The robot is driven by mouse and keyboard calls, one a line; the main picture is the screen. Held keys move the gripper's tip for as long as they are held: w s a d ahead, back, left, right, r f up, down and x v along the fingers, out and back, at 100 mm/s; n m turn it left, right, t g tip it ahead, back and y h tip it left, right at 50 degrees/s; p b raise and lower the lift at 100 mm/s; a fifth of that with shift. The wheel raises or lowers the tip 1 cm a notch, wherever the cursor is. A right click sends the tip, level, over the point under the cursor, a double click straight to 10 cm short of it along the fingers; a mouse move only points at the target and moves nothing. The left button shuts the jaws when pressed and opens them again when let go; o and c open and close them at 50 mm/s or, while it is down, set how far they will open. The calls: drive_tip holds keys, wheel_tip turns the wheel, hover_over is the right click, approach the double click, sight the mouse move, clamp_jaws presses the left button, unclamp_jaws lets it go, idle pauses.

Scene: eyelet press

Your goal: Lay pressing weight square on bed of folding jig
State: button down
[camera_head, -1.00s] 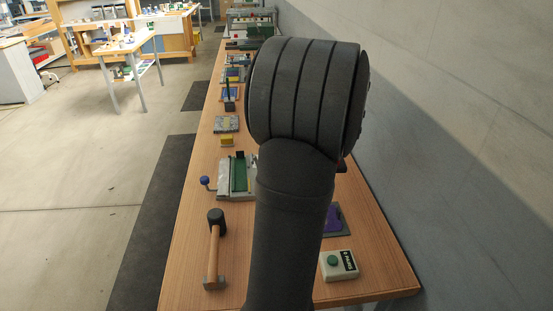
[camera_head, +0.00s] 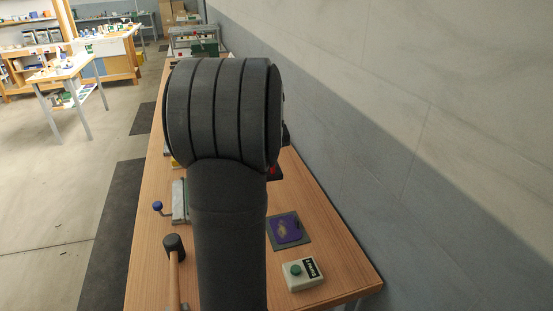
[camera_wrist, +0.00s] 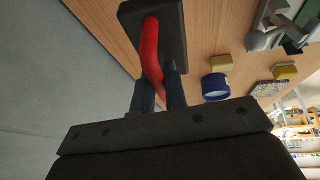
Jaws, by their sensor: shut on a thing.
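The pressing weight (camera_wrist: 172,25) is a dark block with a red bar handle, seen in the wrist view at top centre. My gripper (camera_wrist: 160,82) is shut on the red handle, and the weight appears to hang above the wooden bench. In the head view my arm covers most of the weight; a little red and black (camera_head: 274,173) shows at the arm's right side. A grey metal device with a blue-knobbed lever (camera_head: 180,203), perhaps the folding jig, is mostly hidden behind my arm. I cannot see its bed in the head view.
A grey plate with a purple sheet (camera_head: 288,231) and a pale box with a green button (camera_head: 303,274) lie right of my arm. A black-headed mallet (camera_head: 174,246) lies left. The wrist view shows a blue round thing (camera_wrist: 215,87) and a yellow block (camera_wrist: 222,62). A wall borders the bench.

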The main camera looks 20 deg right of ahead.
drive_tip(key=w+a+r, duration=0.1)
drive_tip(key=w+a, duration=0.1)
drive_tip(key=a, duration=1)
drive_tip(key=w+a+r, duration=0.1)
drive_tip(key=a, duration=1.2)
drive_tip(key=shift+w+n, duration=0.3)
drive_tip(key=shift+w, duration=0.1)
drive_tip(key=shift+a, duration=0.1)
drive_tip(key=shift+f, duration=2.95)
drive_tip(key=shift+f, duration=2.4)
drive_tip(key=c, duration=1.4)
unclamp_jaws()
drive_tip(key=shift+o, duration=0.2)
drive_tip(key=shift+s+f, duration=0.1)
